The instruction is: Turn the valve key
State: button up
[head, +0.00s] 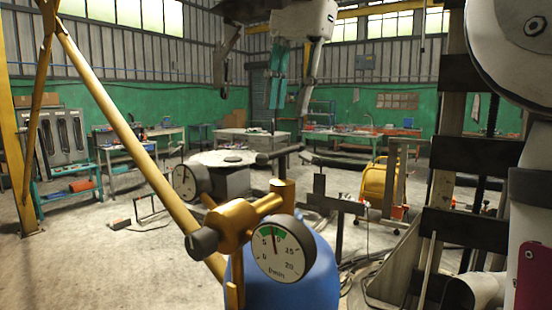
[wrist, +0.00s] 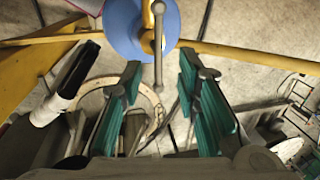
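The valve key (head: 282,152) is a dark T-shaped bar on a short stem. It stands on the brass valve (head: 283,190) above the blue cylinder (head: 292,285) in the head view. In the wrist view the key (wrist: 158,42) shows as a grey bar over the round blue cylinder top (wrist: 125,22). My gripper (head: 276,106) points down above the key, apart from it, in the head view. In the wrist view its teal fingers (wrist: 160,65) are spread wide and empty. The key's lower end appears between the fingertips there; the height gap is hard to judge.
A pressure gauge (head: 283,249) and dark knob (head: 203,241) stick out in front of the valve. A second gauge (head: 187,181) is at its left. A yellow pole (head: 130,140) slants past on the left. Workbenches and a yellow reel (head: 374,184) stand farther back.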

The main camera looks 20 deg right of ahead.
aim_at(280, 153)
jog(key=f, duration=0.6)
jog(key=w+a+f, duration=0.1)
jog(key=f, duration=0.2)
jog(key=shift+w+f, duration=0.1)
jog(key=shift+f, duration=0.1)
jog(key=shift+r, duration=0.1)
grip_shut()
